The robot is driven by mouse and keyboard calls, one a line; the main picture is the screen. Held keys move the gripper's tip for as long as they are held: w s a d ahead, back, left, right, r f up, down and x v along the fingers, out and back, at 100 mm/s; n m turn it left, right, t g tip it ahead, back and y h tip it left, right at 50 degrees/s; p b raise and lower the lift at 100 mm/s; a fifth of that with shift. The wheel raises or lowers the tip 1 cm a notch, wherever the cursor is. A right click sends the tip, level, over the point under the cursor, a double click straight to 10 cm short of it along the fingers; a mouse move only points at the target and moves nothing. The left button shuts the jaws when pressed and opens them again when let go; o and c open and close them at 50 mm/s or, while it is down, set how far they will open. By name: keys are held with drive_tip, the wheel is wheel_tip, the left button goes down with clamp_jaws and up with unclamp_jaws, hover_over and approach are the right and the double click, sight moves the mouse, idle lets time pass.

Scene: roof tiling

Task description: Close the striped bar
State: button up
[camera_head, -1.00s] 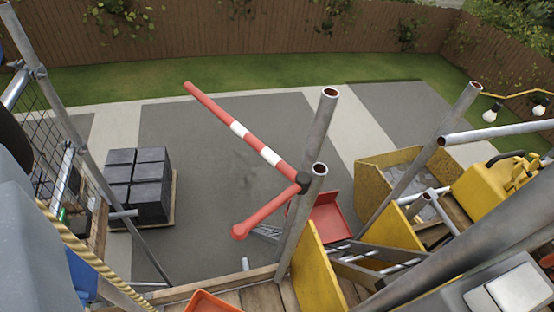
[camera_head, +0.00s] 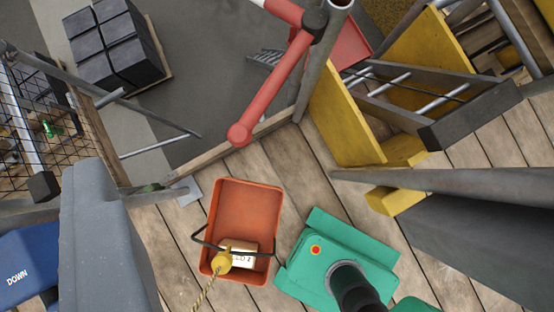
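The striped bar (camera_head: 285,10) is red and white and shows only partly at the top of the view; its far end is cut off. It meets a black joint (camera_head: 315,20) beside a grey upright post (camera_head: 325,50). From the joint a plain red arm (camera_head: 275,85) runs down and left to a rounded red end (camera_head: 239,134) near the edge of the plank floor. The striped part points out over the grey paving, away from the planks, so the bar stands open. My gripper is not clearly seen in this view.
An orange bucket (camera_head: 250,200) with a yellow hook and rope stands on the planks (camera_head: 280,160). A green machine (camera_head: 325,240) is right of it. Yellow boards (camera_head: 345,110) and a ladder (camera_head: 395,90) lie right of the post. Dark blocks (camera_head: 115,45) sit on a pallet below.

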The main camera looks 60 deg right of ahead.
drive_tip(key=w+d+f+m+g+p, duration=0.2)
drive_tip(key=w+d+f+m+g, duration=0.15)
drive_tip(key=d+f, duration=0.65)
drive_tip(key=m+g+y+p, duration=0.2)
drive_tip(key=m+g, duration=0.2)
drive_tip(key=m, duration=0.2)
approach(263, 100)
drive_tip(key=shift+n, duration=0.25)
drive_tip(key=f, duration=0.3)
drive_tip(key=w+f+p, duration=0.1)
drive_tip(key=f, duration=0.2)
drive_tip(key=f+p, duration=0.1)
drive_tip(key=f, duration=0.2)
drive_tip(key=shift+w+d+f, duration=0.15)
drive_tip(key=shift+w+f, duration=0.15)
drive_tip(key=shift+c, duration=0.3)
